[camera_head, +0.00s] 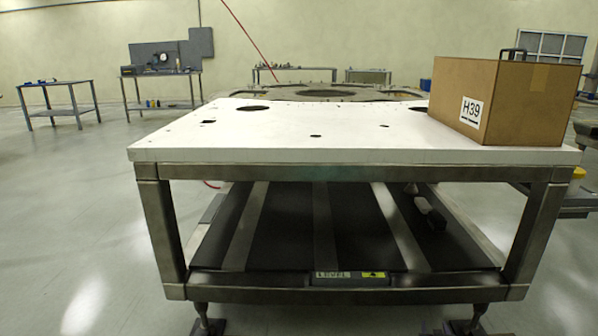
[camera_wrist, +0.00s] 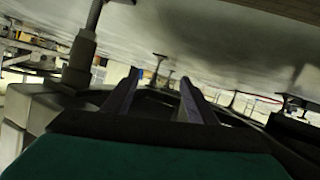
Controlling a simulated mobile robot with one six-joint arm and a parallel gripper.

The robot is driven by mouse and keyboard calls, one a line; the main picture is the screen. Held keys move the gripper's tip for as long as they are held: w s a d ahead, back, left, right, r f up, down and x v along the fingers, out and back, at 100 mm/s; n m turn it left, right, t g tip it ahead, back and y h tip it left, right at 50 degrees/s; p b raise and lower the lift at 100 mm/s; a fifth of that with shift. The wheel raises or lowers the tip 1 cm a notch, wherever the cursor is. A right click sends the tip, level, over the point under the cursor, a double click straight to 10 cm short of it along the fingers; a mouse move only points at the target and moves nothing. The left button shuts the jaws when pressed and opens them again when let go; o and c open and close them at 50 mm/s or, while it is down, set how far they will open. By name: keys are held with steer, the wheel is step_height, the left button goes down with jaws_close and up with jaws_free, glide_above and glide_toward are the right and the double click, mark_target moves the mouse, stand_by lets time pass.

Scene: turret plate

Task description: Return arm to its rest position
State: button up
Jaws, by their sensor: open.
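My gripper (camera_wrist: 160,84) shows in the wrist view, with two dark fingers spread apart and nothing between them. It is open and empty. The wrist view is tilted, with the pale floor at the top and table legs and workshop gear around the fingers. My arm and gripper do not show in the head view. The head view shows the white turret plate (camera_head: 270,140) on a grey metal frame. A cardboard box (camera_head: 540,105) labelled H39 sits on its right side.
A lower shelf (camera_head: 320,225) with dark panels lies under the plate. Workbenches (camera_head: 160,85) and a smaller table (camera_head: 57,100) stand at the back left. Another bench (camera_head: 587,140) is at the right edge. The floor at left (camera_head: 70,200) is clear.

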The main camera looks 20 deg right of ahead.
steer(key=w+a+r+n+g+y, duration=0.1)
steer(key=w+a+g+y, duration=0.15)
steer(key=a, duration=1.15)
steer(key=w+a+r+g+y, duration=0.1)
steer(key=w+a+r+g, duration=0.15)
steer(key=a, duration=1.25)
steer(key=s+a+r+n+g+y, duration=0.1)
steer(key=s+a+n+g+y, duration=0.2)
steer(key=a, duration=1.4)
steer(key=s+a+r+n+g+y, duration=0.1)
steer(key=s+a+r+g+y, duration=0.15)
steer(key=s+a, duration=0.8)
steer(key=s+a+r+g+p, duration=0.1)
steer(key=s+r+g+p, duration=0.2)
steer(key=s+p, duration=0.8)
steer(key=s+r+g+p, duration=0.3)
steer(key=s+r+p, duration=0.2)
steer(key=s+p, duration=0.7)
steer(key=shift+a+r+h+p, duration=0.3)
steer(key=shift+a+r+p, duration=0.1)
steer(key=shift+p, duration=1.45)
steer(key=shift+s, duration=0.1)
